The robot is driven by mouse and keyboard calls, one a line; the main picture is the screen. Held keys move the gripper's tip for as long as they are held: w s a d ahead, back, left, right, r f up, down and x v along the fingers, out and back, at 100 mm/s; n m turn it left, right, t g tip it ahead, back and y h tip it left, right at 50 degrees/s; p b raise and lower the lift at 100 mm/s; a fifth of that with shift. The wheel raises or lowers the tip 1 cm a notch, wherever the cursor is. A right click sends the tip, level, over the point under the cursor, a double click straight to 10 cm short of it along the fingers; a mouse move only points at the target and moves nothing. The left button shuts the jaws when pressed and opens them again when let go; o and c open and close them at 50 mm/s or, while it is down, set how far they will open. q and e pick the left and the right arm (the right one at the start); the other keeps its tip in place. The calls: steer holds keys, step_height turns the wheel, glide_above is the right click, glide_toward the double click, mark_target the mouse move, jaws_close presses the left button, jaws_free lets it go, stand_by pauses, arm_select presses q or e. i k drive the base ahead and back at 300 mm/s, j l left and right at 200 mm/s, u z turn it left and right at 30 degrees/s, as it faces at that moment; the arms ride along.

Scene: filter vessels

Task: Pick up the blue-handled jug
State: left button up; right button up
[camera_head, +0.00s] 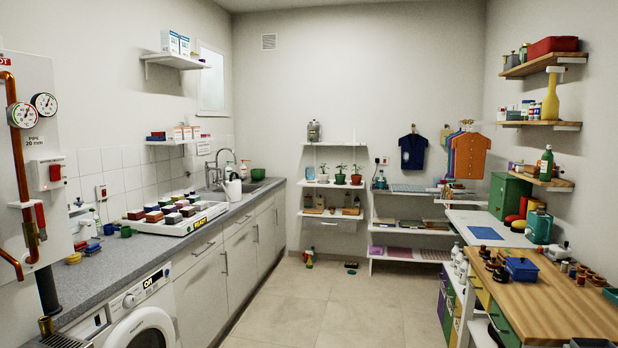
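I cannot make out a jug with a clearly blue handle. A white jug-like vessel (233,188) stands upright on the left counter beside the sink tap; it is too small to tell its handle's colour. A teal jug or kettle (538,227) stands on the white surface at the right, behind the wooden worktop. Neither of my grippers is in view.
The grey left counter (107,257) holds a white tray of coloured blocks (165,229), with a washing machine (140,316) below. A wooden worktop (550,300) with a blue box (521,268) is at the right.

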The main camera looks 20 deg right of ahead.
mark_target(309, 169)
steer(key=i+l+z, duration=0.3)
steer(key=i, duration=0.25)
steer(key=i+z, duration=0.45)
steer(key=i, duration=4.2)
